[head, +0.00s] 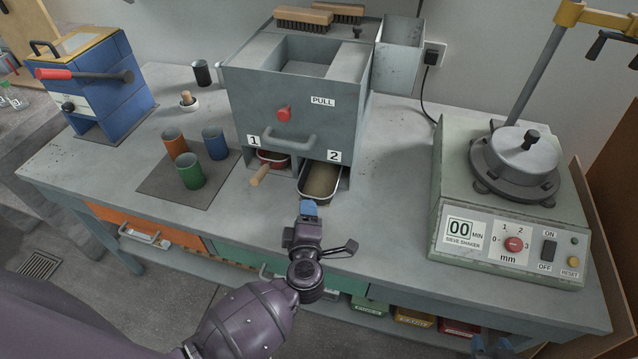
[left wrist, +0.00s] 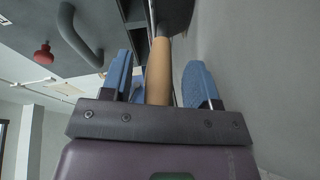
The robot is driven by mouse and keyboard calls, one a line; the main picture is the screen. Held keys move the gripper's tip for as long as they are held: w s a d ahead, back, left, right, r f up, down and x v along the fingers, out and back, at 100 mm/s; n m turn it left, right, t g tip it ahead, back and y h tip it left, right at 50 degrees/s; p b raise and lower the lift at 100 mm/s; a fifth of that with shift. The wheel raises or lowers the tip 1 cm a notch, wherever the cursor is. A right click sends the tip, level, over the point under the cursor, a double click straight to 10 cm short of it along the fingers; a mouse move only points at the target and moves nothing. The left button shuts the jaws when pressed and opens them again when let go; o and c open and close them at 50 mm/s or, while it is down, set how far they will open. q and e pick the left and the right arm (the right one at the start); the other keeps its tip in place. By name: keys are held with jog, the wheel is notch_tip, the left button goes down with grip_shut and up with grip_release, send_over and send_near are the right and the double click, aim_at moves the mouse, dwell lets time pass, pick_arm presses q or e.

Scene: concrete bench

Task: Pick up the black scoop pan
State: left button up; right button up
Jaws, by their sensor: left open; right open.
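The black scoop pan (head: 328,201) sits in the right opening of the grey box, under label 2, and holds brownish material. In the left wrist view its dark body (left wrist: 175,14) shows at the top, with its wooden handle (left wrist: 158,72) running down from it. My left gripper (head: 309,208) is open at the front of this pan. In the left wrist view its blue fingers stand on both sides of the handle, with a visible gap to the right finger. In the head view the gripper hides the handle. My right gripper (head: 490,345) is low at the bottom edge, partly cut off.
A red pan (head: 270,157) with a wooden handle sits under label 1. The grey box (head: 240,100) has a bar handle and red knob above. Orange, green and blue cups (head: 191,172) stand left. The sieve shaker (head: 470,190) stands right. Bench between box and shaker is clear.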

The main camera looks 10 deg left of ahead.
pick_arm(q)
jog(key=shift+c, duration=0.6)
grip_shut()
pick_arm(e)
jog(key=shift+s, duration=0.2)
jog(key=shift+w, duration=0.1)
